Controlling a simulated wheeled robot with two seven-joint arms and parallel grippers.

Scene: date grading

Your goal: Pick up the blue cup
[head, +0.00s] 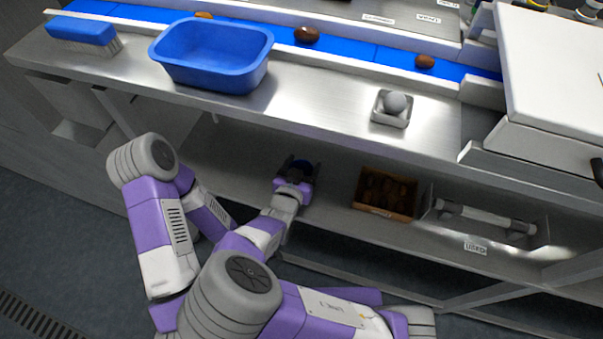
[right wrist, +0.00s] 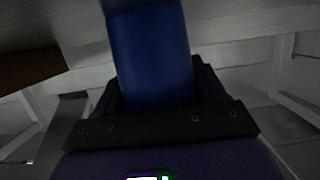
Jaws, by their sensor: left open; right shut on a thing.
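The blue cup (right wrist: 150,55) fills the top middle of the right wrist view, between the dark fingers. My right gripper (head: 296,171) is shut on it over the shaded lower shelf, below the steel worktop. In the head view only a small dark blue part of the cup shows between the fingers. I cannot tell whether the cup touches the shelf. My left arm comes in at the left, and its forearm passes behind my right arm. The fingers of my left gripper do not show.
The worktop (head: 310,112) overhangs the shelf. On it are a blue tub (head: 212,78), a brush (head: 82,29) and a small dish (head: 391,120) with a grey ball. Behind runs a blue belt with dates. A brown crate (head: 358,204) and a "USED" holder (head: 540,236) stand right of the gripper.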

